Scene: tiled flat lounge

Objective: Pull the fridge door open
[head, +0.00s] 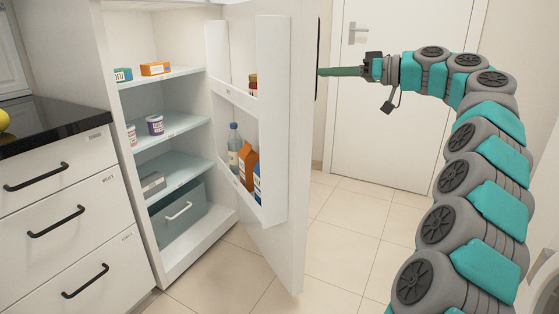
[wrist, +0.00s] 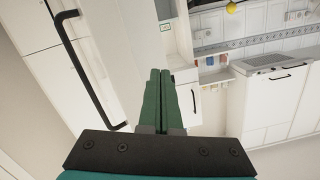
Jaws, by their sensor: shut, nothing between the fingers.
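The white fridge door (head: 297,150) stands wide open in the head view, its inner shelves facing left. Its black handle (head: 318,58) shows edge-on at the door's right side. The handle is larger in the wrist view (wrist: 88,78), left of my fingers. My gripper (head: 322,71) reaches in from the right with its tip beside the handle. In the wrist view the green fingers (wrist: 160,74) are closed together with nothing between them, apart from the handle bar. The fridge interior (head: 165,140) is exposed.
The fridge holds cartons, tubs and a grey drawer (head: 182,215). Door shelves carry a bottle (head: 234,145) and cartons. A drawer unit (head: 70,205) with a dark worktop stands left. A white room door (head: 400,110) is behind my arm. Tiled floor (head: 345,220) is clear.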

